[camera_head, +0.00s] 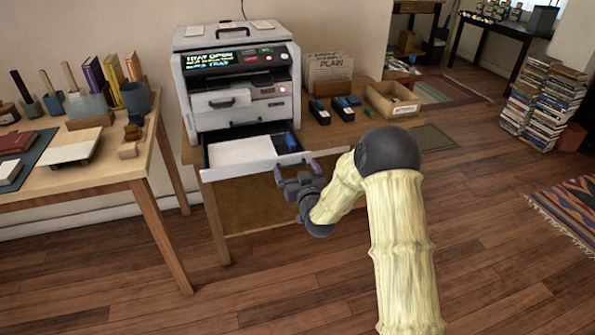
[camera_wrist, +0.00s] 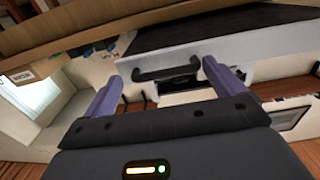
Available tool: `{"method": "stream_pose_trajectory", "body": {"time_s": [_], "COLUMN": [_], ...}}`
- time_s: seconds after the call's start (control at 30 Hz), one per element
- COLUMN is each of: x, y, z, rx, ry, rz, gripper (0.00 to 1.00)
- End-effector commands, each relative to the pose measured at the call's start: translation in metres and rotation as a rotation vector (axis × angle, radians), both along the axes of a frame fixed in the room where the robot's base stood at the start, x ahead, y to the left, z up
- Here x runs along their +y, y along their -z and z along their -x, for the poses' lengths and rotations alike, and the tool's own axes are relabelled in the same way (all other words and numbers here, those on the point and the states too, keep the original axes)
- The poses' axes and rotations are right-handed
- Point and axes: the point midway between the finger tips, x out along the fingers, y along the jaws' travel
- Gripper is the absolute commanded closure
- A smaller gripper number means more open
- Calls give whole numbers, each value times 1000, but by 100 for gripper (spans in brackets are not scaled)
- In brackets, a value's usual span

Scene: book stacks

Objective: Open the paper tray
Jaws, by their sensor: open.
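The white and grey printer (camera_head: 238,85) stands on a wooden table. Its paper tray (camera_head: 208,172) is pulled out at the bottom, with white paper (camera_head: 243,152) and a blue item (camera_head: 285,142) inside. The display (camera_head: 222,60) shows text that appears to read "TRAY OPEN". My gripper (camera_head: 297,170) is at the right part of the tray's front, with its purple fingers apart. In the wrist view, a dark bar handle (camera_wrist: 165,73) on a pale front panel lies between the open fingers of my gripper (camera_wrist: 163,72); I cannot tell whether they touch it.
Black boxes (camera_head: 320,112) and a wooden tray (camera_head: 393,101) sit right of the printer. A desk with books and tools (camera_head: 120,170) stands at left. Book stacks (camera_head: 543,98) stand on the floor at right. The wooden floor in front is clear.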

Motion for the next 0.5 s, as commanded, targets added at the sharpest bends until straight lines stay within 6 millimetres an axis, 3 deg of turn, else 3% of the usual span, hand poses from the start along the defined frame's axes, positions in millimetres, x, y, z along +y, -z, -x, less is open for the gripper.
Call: {"method": "stream_pose_trajectory", "body": {"time_s": [0.27, 0.5], "x": [-4, -10], "y": [0, -1], "z": [1, 24], "rx": [0, 2], "ry": [4, 3], "rz": [-1, 0], "gripper": [6, 6]}}
